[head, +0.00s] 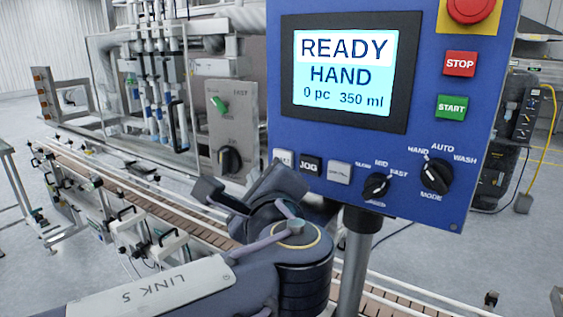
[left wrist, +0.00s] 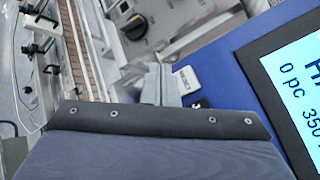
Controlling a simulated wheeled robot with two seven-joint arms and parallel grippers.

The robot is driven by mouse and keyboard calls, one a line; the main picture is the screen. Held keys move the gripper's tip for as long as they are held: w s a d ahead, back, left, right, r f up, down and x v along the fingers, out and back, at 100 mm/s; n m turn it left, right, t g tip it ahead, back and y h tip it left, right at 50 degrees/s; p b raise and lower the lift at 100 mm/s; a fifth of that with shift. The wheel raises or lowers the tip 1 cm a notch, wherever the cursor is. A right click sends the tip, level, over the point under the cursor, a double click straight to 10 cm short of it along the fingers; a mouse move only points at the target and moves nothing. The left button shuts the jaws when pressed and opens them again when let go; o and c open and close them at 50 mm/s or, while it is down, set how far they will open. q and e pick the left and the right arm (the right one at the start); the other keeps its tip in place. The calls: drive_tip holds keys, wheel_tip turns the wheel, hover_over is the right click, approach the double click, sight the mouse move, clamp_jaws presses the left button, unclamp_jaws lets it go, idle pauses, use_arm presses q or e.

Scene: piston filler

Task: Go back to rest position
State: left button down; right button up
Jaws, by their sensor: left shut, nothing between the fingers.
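My left gripper (head: 272,183) is in front of the lower left of the blue control panel (head: 420,150), with its arm coming in from the left. In the left wrist view its grey fingers (left wrist: 157,86) are shut and empty, close to the white reset button (left wrist: 187,79). I cannot tell whether they touch it. In the head view the hand hides the fingertips, and the white button (head: 283,156) shows just above it. The screen (head: 345,72) reads READY, HAND, 0 pc, 350 ml. My right gripper is in neither view.
The black JOG button (head: 310,164), a grey button (head: 340,172), speed knob (head: 376,186) and mode knob (head: 436,176) line the panel's bottom. The conveyor (head: 130,200) and filler frame stand behind my arm. A grey post (head: 357,260) holds the panel.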

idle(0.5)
use_arm(q)
drive_tip(key=s+a+f+n+g, duration=0.3)
drive_tip(key=a+f+n+g, duration=0.2)
drive_tip(key=a+f, duration=0.5)
drive_tip(key=s+a+f+n+g, duration=0.35)
drive_tip(key=a+f+n, duration=0.25)
drive_tip(key=a+f, duration=0.4)
drive_tip(key=s+f+n+g+h, duration=0.3)
drive_tip(key=s+f+n+h, duration=0.3)
drive_tip(key=s+n, duration=0.9)
wheel_tip(320, 180, down, 3)
drive_tip(key=shift+a+f+h, duration=0.1)
drive_tip(key=shift+a+h, duration=0.05)
drive_tip(key=shift+h, duration=0.25)
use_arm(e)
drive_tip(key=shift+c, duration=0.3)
